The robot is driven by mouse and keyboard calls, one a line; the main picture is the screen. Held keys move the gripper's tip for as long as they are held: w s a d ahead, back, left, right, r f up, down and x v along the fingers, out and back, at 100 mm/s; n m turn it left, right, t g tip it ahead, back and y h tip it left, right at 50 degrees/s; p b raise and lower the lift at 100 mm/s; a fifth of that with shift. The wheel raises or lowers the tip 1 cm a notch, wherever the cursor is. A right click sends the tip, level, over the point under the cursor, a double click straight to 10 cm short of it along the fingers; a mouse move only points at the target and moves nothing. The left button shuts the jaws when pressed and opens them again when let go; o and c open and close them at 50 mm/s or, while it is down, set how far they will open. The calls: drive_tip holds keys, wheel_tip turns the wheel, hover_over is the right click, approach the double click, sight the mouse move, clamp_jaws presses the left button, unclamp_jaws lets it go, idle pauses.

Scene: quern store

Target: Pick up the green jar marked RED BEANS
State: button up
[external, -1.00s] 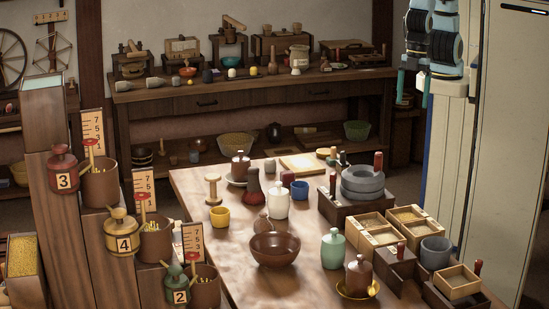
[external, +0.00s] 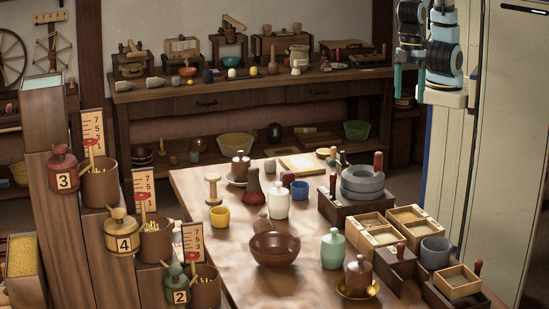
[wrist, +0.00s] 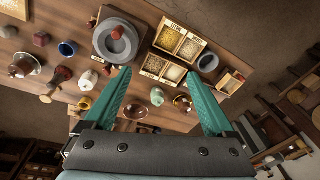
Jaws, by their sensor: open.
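A pale green lidded jar (external: 332,249) stands upright on the near part of the wooden table, right of a brown bowl (external: 275,249). I see no readable RED BEANS marking on it. In the wrist view a small pale green jar (wrist: 157,97) shows between my fingers, below them on the table. My gripper (wrist: 157,73) has its two teal fingers spread wide with nothing between them. It is high above the table and apart from the jar. A darker green jar marked 2 (external: 175,285) sits on the stepped stand at left.
A brown jar on a yellow saucer (external: 358,290) stands close to the pale green jar's right. Grain boxes (external: 415,228), a grey mortar (external: 435,252) and a stone quern (external: 362,183) crowd the right side. A white jar (external: 278,201) stands farther back. The table's front-left is bare.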

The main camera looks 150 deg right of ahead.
drive_tip(key=w+f+m+t+y+b, duration=0.1)
drive_tip(key=w+f+m+y+b, duration=0.15)
drive_tip(key=w+m+b, duration=0.7)
drive_tip(key=w+f+m+y+b, duration=0.25)
drive_tip(key=w+y+b, duration=0.2)
drive_tip(key=w, duration=0.95)
drive_tip(key=w+d+r+m+t+y+b, duration=0.25)
drive_tip(key=d+m+b, duration=0.2)
drive_tip(key=d, duration=0.45)
drive_tip(key=w+d+r+m+t+y+b, duration=0.25)
drive_tip(key=d+m+b, duration=0.2)
drive_tip(key=d, duration=0.45)
approach(339, 261)
drive_tip(key=shift+g+h, duration=0.3)
drive_tip(key=shift+h, duration=0.1)
drive_tip(key=p+x, duration=0.2)
drive_tip(key=x, duration=0.5)
drive_tip(key=shift+s+a+r, duration=0.1)
drive_tip(key=shift+r, duration=0.05)
drive_tip(key=shift+c, duration=0.3)
drive_tip(key=shift+r, duration=0.1)
clamp_jaws()
